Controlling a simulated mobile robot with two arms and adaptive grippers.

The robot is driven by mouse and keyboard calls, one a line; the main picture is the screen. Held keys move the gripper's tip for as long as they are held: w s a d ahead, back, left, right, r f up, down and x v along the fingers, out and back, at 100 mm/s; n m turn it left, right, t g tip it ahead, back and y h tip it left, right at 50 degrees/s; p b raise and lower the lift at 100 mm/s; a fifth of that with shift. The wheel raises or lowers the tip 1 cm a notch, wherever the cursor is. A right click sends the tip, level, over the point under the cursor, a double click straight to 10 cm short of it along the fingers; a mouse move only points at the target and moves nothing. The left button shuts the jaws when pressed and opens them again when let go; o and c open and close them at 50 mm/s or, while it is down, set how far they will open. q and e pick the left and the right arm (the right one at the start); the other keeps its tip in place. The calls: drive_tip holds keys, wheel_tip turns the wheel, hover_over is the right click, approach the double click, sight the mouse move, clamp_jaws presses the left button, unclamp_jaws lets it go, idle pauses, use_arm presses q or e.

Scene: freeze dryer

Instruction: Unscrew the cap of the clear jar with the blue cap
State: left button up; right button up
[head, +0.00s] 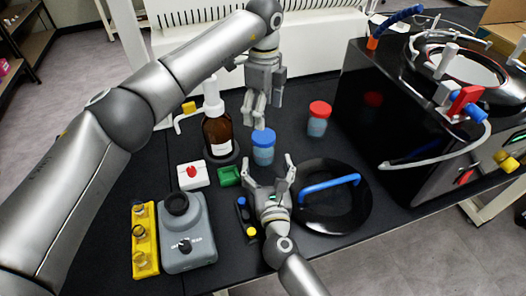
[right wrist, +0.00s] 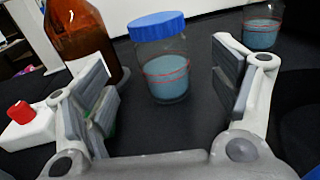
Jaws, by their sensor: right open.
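The clear jar with the blue cap (head: 263,148) stands upright on the black bench, with blue contents; the cap is on it. In the right wrist view the jar (right wrist: 165,75) stands ahead, between my open fingers in the picture. My right gripper (head: 271,172) is open and empty, in front of the jar and apart from it; its fingers also show in the right wrist view (right wrist: 165,95). My left gripper (head: 260,118) hangs fingers down, just behind and above the jar in the head view. Whether its fingers are open or shut is unclear.
A similar jar with a red cap (head: 318,119) stands to the right. A brown bottle (head: 217,134) stands close on the left. A black round lid with a blue handle (head: 345,215) lies right of my right gripper. The freeze dryer (head: 425,125) fills the right side.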

sight(265, 157)
drive_tip(key=shift+f, duration=0.7)
drive_tip(key=w, duration=0.6)
drive_tip(key=shift+w+a+f, duration=0.15)
drive_tip(key=shift+w+a, duration=0.05)
drive_tip(key=shift+a, duration=0.15)
drive_tip(key=shift+w, duration=0.5)
drive_tip(key=shift+c, duration=0.5)
